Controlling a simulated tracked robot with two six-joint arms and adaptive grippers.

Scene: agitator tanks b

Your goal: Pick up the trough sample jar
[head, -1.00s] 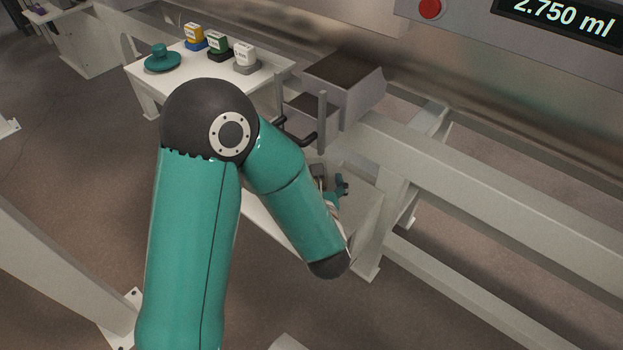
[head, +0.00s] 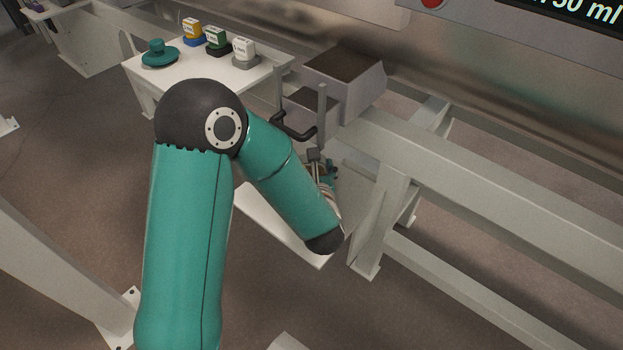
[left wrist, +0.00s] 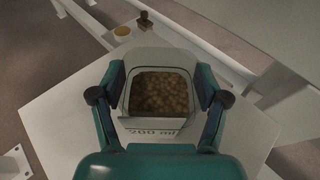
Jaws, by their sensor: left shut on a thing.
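In the left wrist view the sample jar (left wrist: 155,124) is a pale, squarish open vessel marked "200 ml", filled with brown lumpy material. My left gripper (left wrist: 160,88) is shut on it, one dark-tipped finger on each side. The jar looks upright, above a white shelf (left wrist: 60,110); the gap below it cannot be judged. In the head view my left gripper (head: 326,176) is mostly hidden behind my teal forearm, below the grey trough box (head: 343,72), and the jar cannot be made out there. My right gripper is not in view.
A white side table (head: 200,80) holds a teal knobbed disc (head: 160,54) and several small labelled containers (head: 217,39). A dark handle (head: 293,129) and a grey frame beam (head: 480,175) are close to my left gripper. Open floor lies at left.

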